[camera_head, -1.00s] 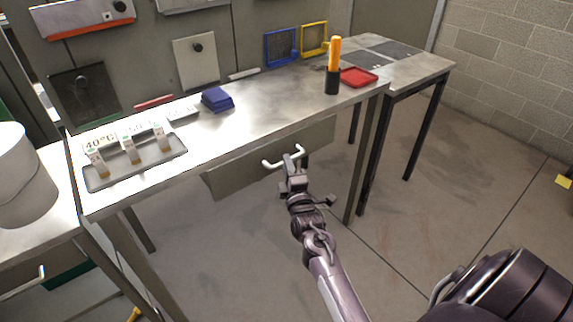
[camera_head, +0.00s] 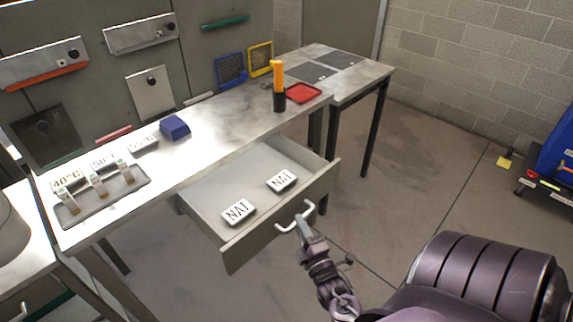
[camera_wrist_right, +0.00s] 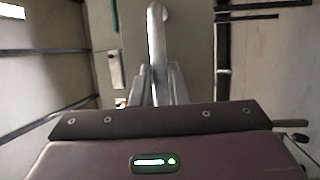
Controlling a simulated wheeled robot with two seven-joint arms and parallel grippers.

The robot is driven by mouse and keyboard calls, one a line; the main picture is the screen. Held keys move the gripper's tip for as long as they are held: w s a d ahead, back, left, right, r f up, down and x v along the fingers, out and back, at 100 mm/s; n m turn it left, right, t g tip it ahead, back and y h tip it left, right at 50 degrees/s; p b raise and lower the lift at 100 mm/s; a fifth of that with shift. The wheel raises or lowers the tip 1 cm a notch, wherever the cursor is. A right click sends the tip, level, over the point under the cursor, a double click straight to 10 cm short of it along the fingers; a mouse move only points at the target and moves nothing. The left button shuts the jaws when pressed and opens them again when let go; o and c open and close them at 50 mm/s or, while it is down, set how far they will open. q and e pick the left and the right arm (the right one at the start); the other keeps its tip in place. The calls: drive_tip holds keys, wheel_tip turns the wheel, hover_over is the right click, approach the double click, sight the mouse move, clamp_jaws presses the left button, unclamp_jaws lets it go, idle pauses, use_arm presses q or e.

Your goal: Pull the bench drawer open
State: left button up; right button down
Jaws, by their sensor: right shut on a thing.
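The bench drawer (camera_head: 284,217) stands pulled well out from under the metal bench (camera_head: 215,125) in the head view. Two white plates marked NAT lie inside it, one at the left (camera_head: 238,211) and one at the right (camera_head: 281,180). A pale bar handle (camera_head: 294,215) is on the drawer front. My right gripper (camera_head: 304,225) is at the handle, and in the right wrist view its fingers (camera_wrist_right: 162,85) are closed on the handle bar (camera_wrist_right: 156,40). My left gripper is not in view.
On the bench are a tray with small vials (camera_head: 132,186), a blue block (camera_head: 174,127), a black holder with an orange handle (camera_head: 279,100) and a red tray (camera_head: 303,92). A blue cart (camera_head: 553,165) stands at the far right. Open floor lies right of the drawer.

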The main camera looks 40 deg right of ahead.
drive_tip(key=shift+s+d+p, duration=0.15)
drive_tip(key=shift+s+p, duration=0.5)
drive_tip(key=shift+s, duration=1.95)
drive_tip(key=c, duration=1.4)
unclamp_jaws()
drive_tip(key=b+v, duration=0.1)
drive_tip(key=v, duration=0.6)
drive_tip(key=shift+s, duration=0.3)
drive_tip(key=shift+f, duration=0.1)
